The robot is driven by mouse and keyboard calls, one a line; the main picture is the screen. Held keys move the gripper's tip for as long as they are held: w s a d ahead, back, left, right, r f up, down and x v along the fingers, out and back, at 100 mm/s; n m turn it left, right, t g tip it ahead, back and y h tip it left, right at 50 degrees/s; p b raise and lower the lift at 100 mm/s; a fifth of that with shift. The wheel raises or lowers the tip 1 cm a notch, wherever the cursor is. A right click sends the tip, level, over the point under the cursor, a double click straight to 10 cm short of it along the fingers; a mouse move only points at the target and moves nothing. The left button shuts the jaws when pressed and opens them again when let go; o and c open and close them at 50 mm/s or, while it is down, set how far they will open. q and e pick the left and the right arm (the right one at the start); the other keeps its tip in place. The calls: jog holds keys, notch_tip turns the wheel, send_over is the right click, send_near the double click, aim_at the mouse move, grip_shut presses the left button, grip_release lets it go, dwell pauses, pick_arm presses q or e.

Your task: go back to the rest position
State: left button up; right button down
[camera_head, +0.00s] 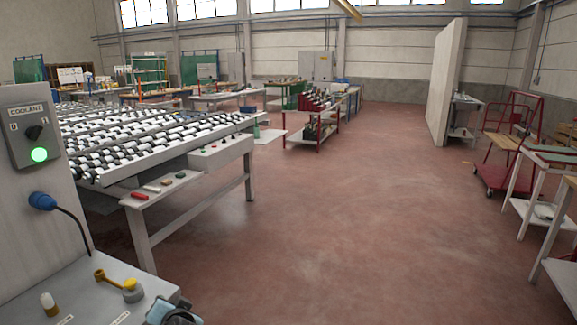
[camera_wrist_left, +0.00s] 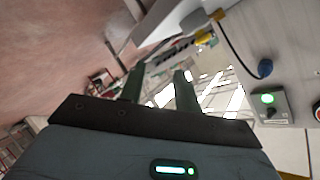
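My left gripper (camera_wrist_left: 157,78) shows in the left wrist view with its two dark green fingers apart. Nothing is visible between them. The gripper is clear of the machine's switch box.
A blue plug (camera_head: 42,201) with a dark cable and a yellow lever (camera_head: 119,284) are at the near left. A roller table (camera_head: 150,243) stands beyond. A red cart (camera_head: 496,176) and benches stand at right. The reddish floor (camera_head: 330,220) between is open.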

pick_arm(q)
jog(key=s+d+f+m+g+h, duration=0.1)
jog(key=s+d+f+h, duration=0.15)
jog(key=s+f, duration=0.65)
jog(key=s+d+f+h, duration=0.2)
jog(key=s+f+h, duration=0.1)
jog(key=s+f, duration=0.5)
jog(key=s+d+f+h, duration=0.2)
jog(key=s, duration=0.8)
jog(key=s+d+f+n+h, duration=0.1)
jog(key=s+d+f+h, duration=0.1)
jog(key=s, duration=0.9)
jog(key=shift+s+n+g, duration=0.25)
jog(key=shift+n+g, duration=0.05)
jog(key=shift+g, duration=0.1)
